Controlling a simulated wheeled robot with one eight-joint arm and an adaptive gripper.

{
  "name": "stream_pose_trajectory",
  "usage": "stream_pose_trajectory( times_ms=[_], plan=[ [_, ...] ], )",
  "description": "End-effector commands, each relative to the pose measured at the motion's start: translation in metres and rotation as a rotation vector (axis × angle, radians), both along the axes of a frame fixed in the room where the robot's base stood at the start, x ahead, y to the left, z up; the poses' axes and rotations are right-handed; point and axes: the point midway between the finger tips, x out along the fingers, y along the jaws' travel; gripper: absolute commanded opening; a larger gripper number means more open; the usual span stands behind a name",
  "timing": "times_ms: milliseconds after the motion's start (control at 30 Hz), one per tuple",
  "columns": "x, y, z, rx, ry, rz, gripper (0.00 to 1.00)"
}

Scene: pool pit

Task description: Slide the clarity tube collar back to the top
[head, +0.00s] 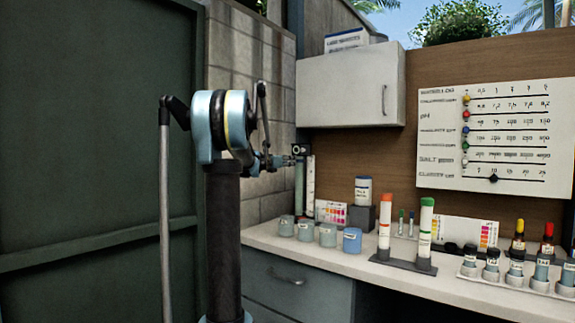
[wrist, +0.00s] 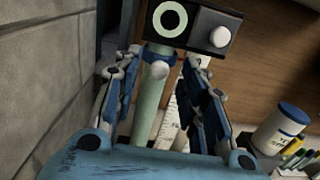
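The clarity tube (wrist: 148,105) is a pale green upright cylinder beside a white graduated scale (wrist: 172,112). In the head view the tube (head: 299,186) stands at the back left of the counter. A black head block (wrist: 195,25) with a pale ring and a grey knob sits at its top. A blue collar (wrist: 158,50) is around the tube close under this block. My gripper (wrist: 160,62) has its fingers apart, one on each side of the tube at collar height. I cannot tell whether either finger touches the collar. In the head view my gripper (head: 291,160) is small and partly hidden.
A labelled bottle (head: 362,190) sits on a grey block to the right. A tube rack (head: 405,262) is farther right. A wall cabinet (head: 350,86) hangs above; a block wall (head: 270,100) is close at left.

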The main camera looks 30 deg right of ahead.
Motion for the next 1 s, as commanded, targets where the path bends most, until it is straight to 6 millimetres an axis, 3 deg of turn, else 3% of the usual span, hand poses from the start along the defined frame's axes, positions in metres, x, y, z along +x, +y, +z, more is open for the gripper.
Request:
stream_pose_trajectory(
  times_ms=[300, 500, 700, 1000],
  plan=[
    [-0.022, 0.057, -0.001, 0.000, 0.001, 0.004, 0.38],
    [-0.033, 0.084, -0.001, 0.000, 0.001, 0.004, 0.38],
    [-0.038, 0.096, -0.001, 0.000, 0.001, 0.002, 0.38],
    [-0.039, 0.097, -0.001, -0.001, 0.002, 0.002, 0.38]
  ],
)
